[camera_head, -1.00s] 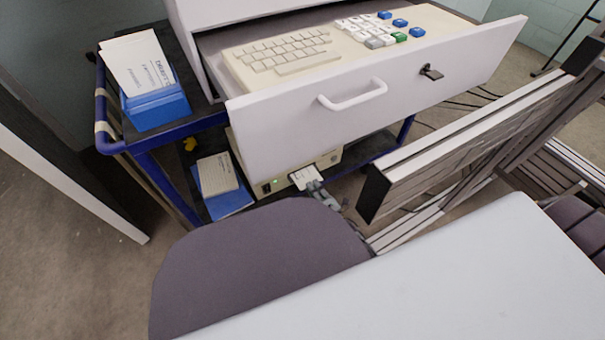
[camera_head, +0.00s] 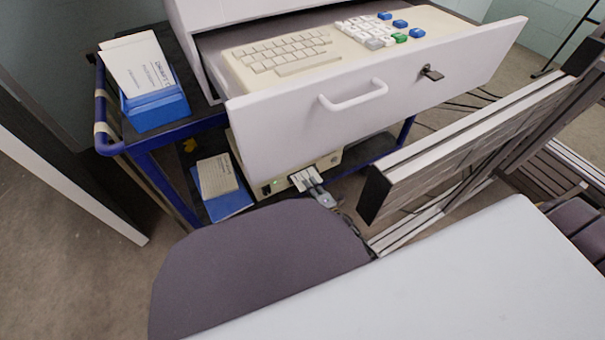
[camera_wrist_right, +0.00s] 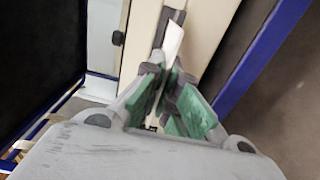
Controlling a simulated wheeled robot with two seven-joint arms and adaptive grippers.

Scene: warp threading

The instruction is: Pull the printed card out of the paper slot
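The printed card (camera_head: 302,179) is a small white sheet at the front of the beige machine (camera_head: 328,161) on the cart's lower shelf. My right gripper (camera_head: 318,189) is at the card's near end, below the open drawer. In the right wrist view the card (camera_wrist_right: 174,38) stands edge-on between the green-padded fingers (camera_wrist_right: 164,85), which are closed on it. Its far end reaches a dark strip on the machine's beige face (camera_wrist_right: 205,30), which looks like the slot. I cannot tell how much of it is inside. My left gripper is out of view.
The open white drawer (camera_head: 300,128) with a keyboard overhangs the machine. A blue box of cards (camera_head: 155,108) stands on the cart top. A booklet (camera_head: 216,175) lies on the lower shelf. A grey chair (camera_head: 250,262) and a white tabletop (camera_head: 450,290) are in front.

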